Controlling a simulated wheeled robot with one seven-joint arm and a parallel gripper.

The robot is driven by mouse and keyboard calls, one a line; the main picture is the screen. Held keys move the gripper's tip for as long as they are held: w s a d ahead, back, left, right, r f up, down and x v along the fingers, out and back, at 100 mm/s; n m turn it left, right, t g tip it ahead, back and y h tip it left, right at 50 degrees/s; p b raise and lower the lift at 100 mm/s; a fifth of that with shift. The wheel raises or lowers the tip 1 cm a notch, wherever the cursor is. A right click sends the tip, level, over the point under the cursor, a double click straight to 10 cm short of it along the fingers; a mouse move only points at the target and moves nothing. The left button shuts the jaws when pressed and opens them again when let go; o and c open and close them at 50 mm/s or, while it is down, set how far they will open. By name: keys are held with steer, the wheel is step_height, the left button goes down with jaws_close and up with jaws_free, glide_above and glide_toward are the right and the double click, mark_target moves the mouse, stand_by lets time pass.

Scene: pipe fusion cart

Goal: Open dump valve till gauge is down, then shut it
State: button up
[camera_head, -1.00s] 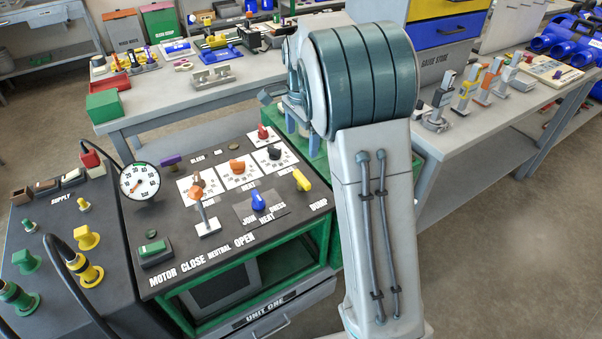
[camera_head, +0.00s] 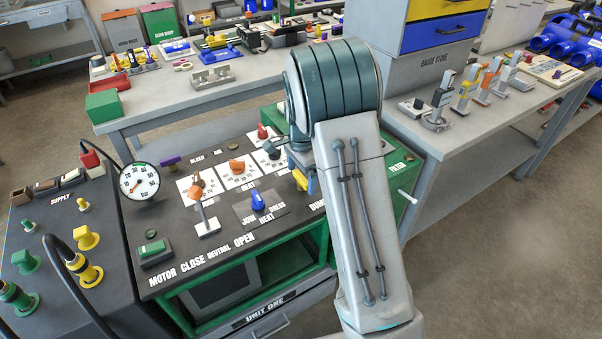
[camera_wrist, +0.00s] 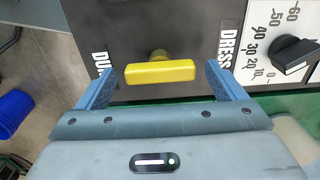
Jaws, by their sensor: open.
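The yellow dump valve handle (camera_wrist: 160,72) lies crosswise between my fingertips in the wrist view, on the dark panel beside the partly cut-off DUMP label. My gripper (camera_wrist: 160,76) is open, with one blue finger off each end of the handle and a gap at both sides. In the head view a bit of the yellow handle (camera_head: 300,181) shows at the panel's right, mostly covered by my arm. The round white pressure gauge (camera_head: 140,182) stands at the panel's left rear; its needle is too small to read surely.
The panel carries an orange-knobbed lever (camera_head: 203,205), a blue knob (camera_head: 258,202), orange and black dials, and a green motor switch (camera_head: 153,248). A black hose arches behind the gauge.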

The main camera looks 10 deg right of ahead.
steer(key=c, duration=1)
steer(key=n, duration=0.4)
steer(key=shift+b, duration=0.4)
steer(key=n, duration=0.4)
steer(key=shift+n+b, duration=0.3)
steer(key=shift+b, duration=0.05)
steer(key=n, duration=0.4)
steer(key=shift+r+n, duration=0.1)
steer(key=shift+n, duration=2.6)
